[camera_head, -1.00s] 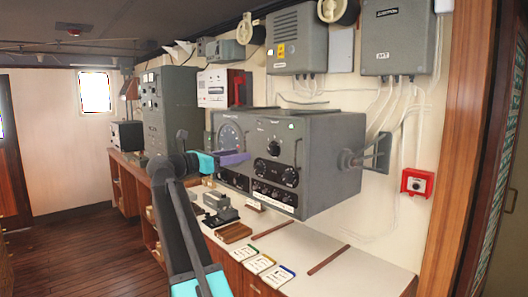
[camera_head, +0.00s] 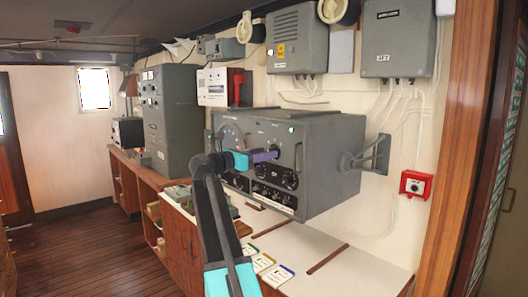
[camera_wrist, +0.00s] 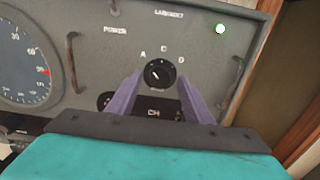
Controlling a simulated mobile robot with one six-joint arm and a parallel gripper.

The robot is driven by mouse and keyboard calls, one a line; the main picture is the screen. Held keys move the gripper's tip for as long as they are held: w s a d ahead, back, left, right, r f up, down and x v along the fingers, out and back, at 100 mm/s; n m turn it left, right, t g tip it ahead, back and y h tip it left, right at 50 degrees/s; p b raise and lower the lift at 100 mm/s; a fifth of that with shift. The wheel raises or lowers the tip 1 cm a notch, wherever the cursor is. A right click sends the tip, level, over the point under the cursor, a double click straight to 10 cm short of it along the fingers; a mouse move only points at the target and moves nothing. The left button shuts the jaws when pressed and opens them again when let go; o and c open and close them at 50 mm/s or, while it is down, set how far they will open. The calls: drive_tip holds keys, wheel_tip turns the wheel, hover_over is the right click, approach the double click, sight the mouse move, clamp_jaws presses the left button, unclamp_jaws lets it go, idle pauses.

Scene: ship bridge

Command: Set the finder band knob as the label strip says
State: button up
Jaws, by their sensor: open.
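A grey radio set (camera_head: 335,150) hangs on the wall in the head view. In the wrist view a round black knob (camera_wrist: 160,73) on its panel has the letters A, C and D around its top. A small pale mark shows on the knob's face; which letter it points to is unclear. My gripper (camera_wrist: 162,82) is open, its purple fingers low on either side of the knob; contact cannot be told. In the head view my gripper (camera_head: 279,154) covers the knob. A white label strip (camera_head: 272,200) runs along the set's lower front, too small to read.
Panel handles (camera_wrist: 73,62) stand out on both sides. Other knobs (camera_head: 290,181) sit lower on the panel. The counter (camera_head: 345,272) below holds several cards.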

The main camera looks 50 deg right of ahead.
drive_tip(key=shift+d, duration=0.75)
drive_tip(key=c, duration=1)
drive_tip(key=shift+a, duration=0.15)
